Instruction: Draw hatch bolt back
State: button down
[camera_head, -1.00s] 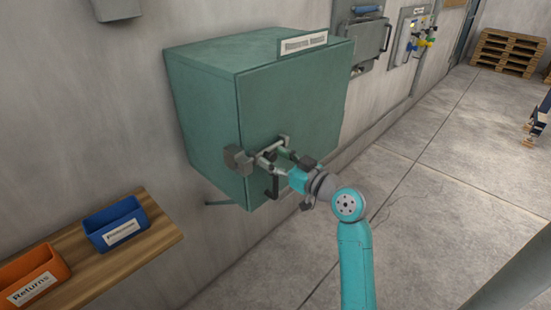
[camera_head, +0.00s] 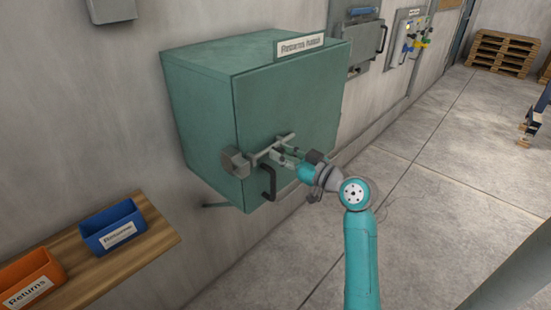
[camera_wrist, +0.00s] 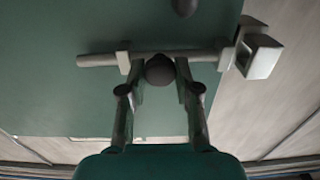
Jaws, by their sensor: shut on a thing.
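The green hatch cabinet (camera_head: 285,100) hangs on the wall with its door shut. A grey bolt rod (camera_head: 266,150) runs across the door's lower part; in the wrist view the rod (camera_wrist: 100,60) passes level through guides. A grey keeper block (camera_head: 234,162) sits at the cabinet's left front edge; in the wrist view the keeper (camera_wrist: 258,55) is at the right. I cannot tell whether the rod's end is still inside it. My gripper (camera_head: 284,157) is shut on the bolt's dark round knob (camera_wrist: 160,69), one finger on each side.
A black door handle (camera_head: 268,184) stands out just below the bolt, close to my gripper. A wooden shelf (camera_head: 150,250) at lower left holds a blue bin (camera_head: 112,228) and an orange bin (camera_head: 30,280).

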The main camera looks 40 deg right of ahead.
jog(key=shift+d, duration=0.2)
jog(key=c, duration=0.8)
grip_release()
jog(key=shift+c, duration=0.2)
jog(key=s, duration=1.2)
jog(key=shift+d, duration=0.25)
jog(key=shift+f, duration=0.1)
